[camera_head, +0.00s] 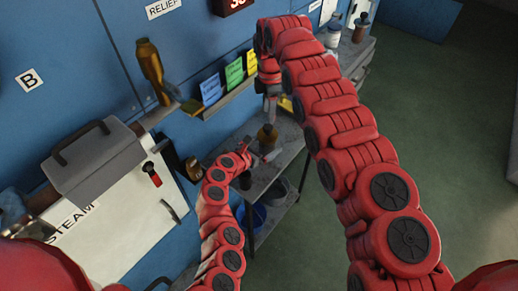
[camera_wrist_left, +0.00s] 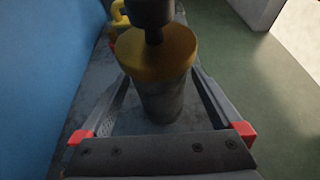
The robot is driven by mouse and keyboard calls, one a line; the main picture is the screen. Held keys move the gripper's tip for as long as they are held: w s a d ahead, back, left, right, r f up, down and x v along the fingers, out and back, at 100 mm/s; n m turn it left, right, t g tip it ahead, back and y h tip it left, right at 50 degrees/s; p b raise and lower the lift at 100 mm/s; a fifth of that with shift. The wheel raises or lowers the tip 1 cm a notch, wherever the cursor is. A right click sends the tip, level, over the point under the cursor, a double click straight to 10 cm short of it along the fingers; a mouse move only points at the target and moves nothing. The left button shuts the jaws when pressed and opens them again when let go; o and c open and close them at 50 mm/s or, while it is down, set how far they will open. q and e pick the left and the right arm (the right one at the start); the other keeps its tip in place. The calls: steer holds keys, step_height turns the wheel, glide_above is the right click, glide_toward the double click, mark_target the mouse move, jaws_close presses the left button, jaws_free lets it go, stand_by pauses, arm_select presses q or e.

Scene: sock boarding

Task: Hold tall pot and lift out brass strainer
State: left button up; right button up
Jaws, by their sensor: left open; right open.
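The tall pot (camera_wrist_left: 170,98) is a grey cylinder standing upright on the grey bench. The brass strainer (camera_wrist_left: 160,56) shows as a round brass top over its mouth, with a dark upright piece (camera_wrist_left: 150,12) above it. In the head view the brass part (camera_head: 267,137) is small. My left gripper (camera_head: 258,158) is open, low at the bench; in the left wrist view its fingers lie on both sides of the pot, contact unclear. My right gripper (camera_head: 270,106) points down above the brass part, open and apart from it; its fingertips are small.
A yellow object (camera_wrist_left: 120,14) stands behind the pot. The bench (camera_head: 288,158) also holds jars at its far end, with blue and dark buckets (camera_head: 277,190) below. A white steam box (camera_head: 120,215) stands at left. Coloured cards (camera_head: 234,74) line the blue wall. Floor at right is clear.

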arm_select(q)
steer(key=shift+w+d+f, duration=0.3)
steer(key=shift+w+d, duration=0.05)
steer(key=shift+w, duration=0.1)
